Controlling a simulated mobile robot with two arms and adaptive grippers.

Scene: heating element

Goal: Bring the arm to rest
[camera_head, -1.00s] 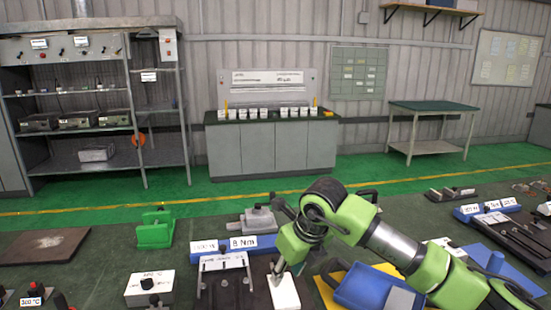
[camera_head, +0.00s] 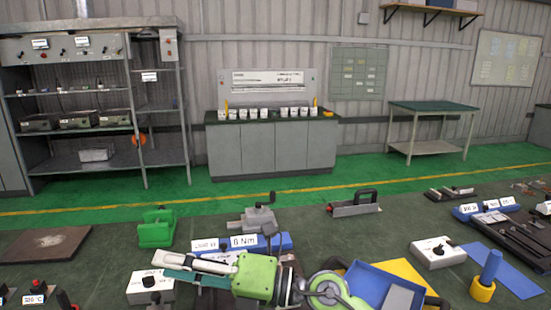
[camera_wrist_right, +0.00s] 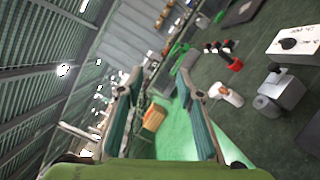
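My right gripper (camera_head: 168,268) lies low over the front of the bench in the head view, its fingers pointing left. Its green body covers part of the bench. In the right wrist view the two fingers of this gripper (camera_wrist_right: 160,76) stand apart, with nothing held between them. The wrist view looks past the fingers to the green floor and, tilted, the wall and roof. My left gripper is not in view.
Close to the fingers stand a white box with a black knob (camera_head: 150,290) and a blue block labelled Nm (camera_head: 270,243). A grey vise (camera_head: 258,220) and green holder (camera_head: 156,230) stand behind. A blue bin (camera_head: 375,285) is right of the arm.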

